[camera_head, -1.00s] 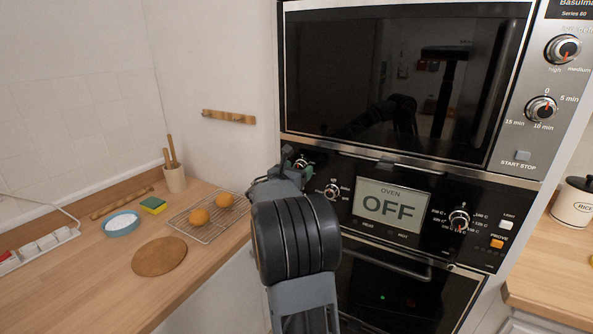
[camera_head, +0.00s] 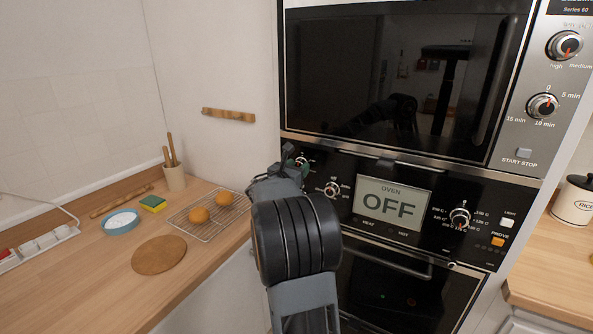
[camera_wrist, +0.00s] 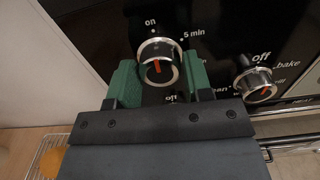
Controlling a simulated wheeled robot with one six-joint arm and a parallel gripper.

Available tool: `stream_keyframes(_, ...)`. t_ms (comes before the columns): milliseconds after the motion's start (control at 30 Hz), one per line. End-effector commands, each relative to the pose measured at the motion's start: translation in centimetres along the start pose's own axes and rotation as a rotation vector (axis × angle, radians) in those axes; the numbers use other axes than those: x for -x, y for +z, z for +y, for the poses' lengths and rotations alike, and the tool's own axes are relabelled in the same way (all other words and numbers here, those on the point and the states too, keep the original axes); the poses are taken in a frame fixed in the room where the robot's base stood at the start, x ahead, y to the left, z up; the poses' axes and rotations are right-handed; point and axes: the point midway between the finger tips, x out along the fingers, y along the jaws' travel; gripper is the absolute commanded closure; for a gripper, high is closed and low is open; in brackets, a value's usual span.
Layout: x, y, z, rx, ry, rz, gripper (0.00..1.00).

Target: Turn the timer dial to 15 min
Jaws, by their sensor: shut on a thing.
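A round dial (camera_wrist: 158,62) with a silver rim and red pointer is on the black oven panel, with "on" above it, "5 min" at its upper right and "off" below. Its pointer is near upright, toward "on". My gripper (camera_wrist: 158,80) has green fingers on both sides of this dial and is shut on it. In the head view the dial (camera_head: 301,161) is partly hidden by my gripper. Its other markings are hidden. Another timer dial (camera_head: 542,106), marked 0, 5, 10 and 15 min, is on the upper silver panel at the right.
A mode dial (camera_wrist: 256,84) with off and bake marks is just right of my gripper. The oven display (camera_head: 392,201) reads OFF. An oven handle (camera_head: 390,258) is below the panel. A wire rack (camera_head: 208,216) with two orange-brown round items stands on the left counter.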

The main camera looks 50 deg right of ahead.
Motion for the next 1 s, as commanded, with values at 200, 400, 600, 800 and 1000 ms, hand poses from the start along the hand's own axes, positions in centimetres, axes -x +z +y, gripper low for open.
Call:
stream_keyframes(200, 0.0, -0.66, -0.05, -0.124, 0.0, -0.003, 0.78)
stream_keyframes(400, 0.0, -0.84, -0.06, -0.305, 0.0, -0.004, 0.78)
stream_keyframes(600, -0.01, -0.8, -0.07, -0.497, 0.0, -0.003, 0.78)
stream_keyframes(800, -0.01, -0.74, -0.08, -0.687, 0.0, -0.003, 0.78)
stream_keyframes(1000, -0.01, -0.7, -0.07, -0.876, 0.001, -0.002, 0.78)
